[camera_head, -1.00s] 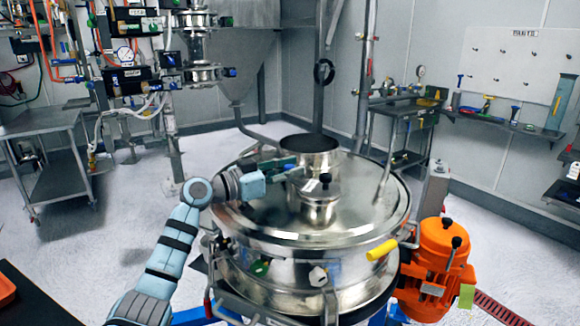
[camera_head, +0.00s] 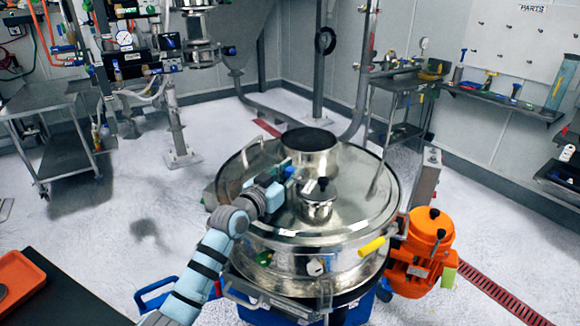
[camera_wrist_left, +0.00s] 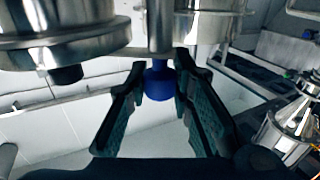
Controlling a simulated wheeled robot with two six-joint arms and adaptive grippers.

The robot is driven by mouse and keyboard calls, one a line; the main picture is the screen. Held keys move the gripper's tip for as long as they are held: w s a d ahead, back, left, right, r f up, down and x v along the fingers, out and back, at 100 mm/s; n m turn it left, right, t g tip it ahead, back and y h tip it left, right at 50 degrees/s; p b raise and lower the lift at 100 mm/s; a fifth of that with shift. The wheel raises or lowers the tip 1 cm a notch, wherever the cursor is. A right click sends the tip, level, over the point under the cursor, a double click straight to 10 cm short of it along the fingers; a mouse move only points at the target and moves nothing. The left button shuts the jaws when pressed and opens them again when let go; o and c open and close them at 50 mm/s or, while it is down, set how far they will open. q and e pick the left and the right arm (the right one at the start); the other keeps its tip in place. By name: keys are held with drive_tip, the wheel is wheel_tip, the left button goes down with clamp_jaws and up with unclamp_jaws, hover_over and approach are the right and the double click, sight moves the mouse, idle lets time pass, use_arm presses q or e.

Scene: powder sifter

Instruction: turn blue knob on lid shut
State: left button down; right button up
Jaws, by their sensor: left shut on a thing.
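The blue knob (camera_wrist_left: 159,80) shows between the two fingers in the left wrist view, below a metal stem. In the head view a small bit of blue (camera_head: 289,171) shows at my gripper's tip, mostly hidden by the fingers. The lid (camera_head: 350,215) is the shiny round metal top of the sifter. My left gripper (camera_head: 284,178) reaches over the lid from the left, beside the tall open metal neck. In the wrist view my left gripper (camera_wrist_left: 160,72) is shut on the knob, with a finger on either side. My right gripper is not in view.
A small capped pot with a black knob (camera_head: 318,202) stands on the lid close to my gripper. A yellow handle (camera_head: 371,246) and an orange motor (camera_head: 420,245) are at the sifter's right. The floor around is mostly clear.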

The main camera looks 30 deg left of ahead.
use_arm(q)
drive_tip(key=c, duration=1.4)
unclamp_jaws()
drive_tip(key=s+a, duration=0.1)
drive_tip(key=s, duration=1.1)
drive_tip(key=shift+a, duration=0.25)
drive_tip(key=shift+w, duration=0.1)
